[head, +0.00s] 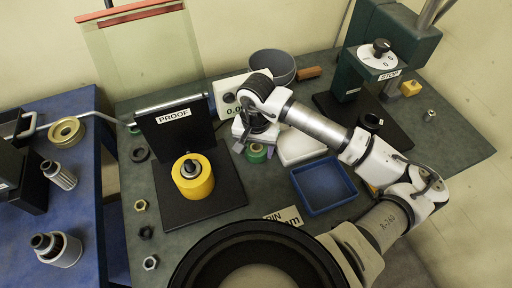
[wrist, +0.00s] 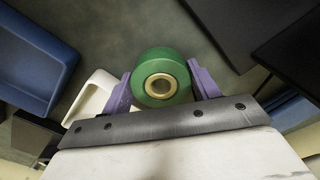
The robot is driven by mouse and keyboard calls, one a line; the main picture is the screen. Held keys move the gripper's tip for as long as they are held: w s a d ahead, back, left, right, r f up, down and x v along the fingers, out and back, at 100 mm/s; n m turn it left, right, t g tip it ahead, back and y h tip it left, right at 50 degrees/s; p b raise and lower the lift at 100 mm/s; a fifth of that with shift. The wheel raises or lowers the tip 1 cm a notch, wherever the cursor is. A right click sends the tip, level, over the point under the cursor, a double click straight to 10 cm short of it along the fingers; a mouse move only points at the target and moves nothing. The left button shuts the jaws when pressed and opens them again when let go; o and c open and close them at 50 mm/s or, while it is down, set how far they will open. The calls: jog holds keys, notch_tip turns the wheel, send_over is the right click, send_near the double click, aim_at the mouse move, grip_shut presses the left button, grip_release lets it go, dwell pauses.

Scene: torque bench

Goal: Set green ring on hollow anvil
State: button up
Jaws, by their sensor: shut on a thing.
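The green ring (wrist: 165,61) has a brass-lined hole and sits between the purple fingers of my gripper (wrist: 162,85) in the wrist view. The fingers touch it on both sides. In the head view the green ring (head: 257,154) shows below my gripper (head: 256,143), over the bench left of the white tray; I cannot tell its exact height. A small dark hollow cylinder (head: 371,120), which looks like the hollow anvil, stands on the black base of the green press at the right. My gripper is well left of it.
A white tray (head: 301,147) and a blue tray (head: 349,187) lie between my gripper and the press (head: 368,70). A yellow cylinder (head: 193,187) stands on the black PROOF stand (head: 171,116) at left. A grey pan (head: 273,64) sits behind. Several nuts lie at the left edge.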

jog(key=shift+f, duration=0.6)
jog(key=shift+f+b, duration=0.35)
jog(key=shift+b, duration=0.2)
jog(key=o, duration=1.5)
jog(key=shift+r, duration=0.1)
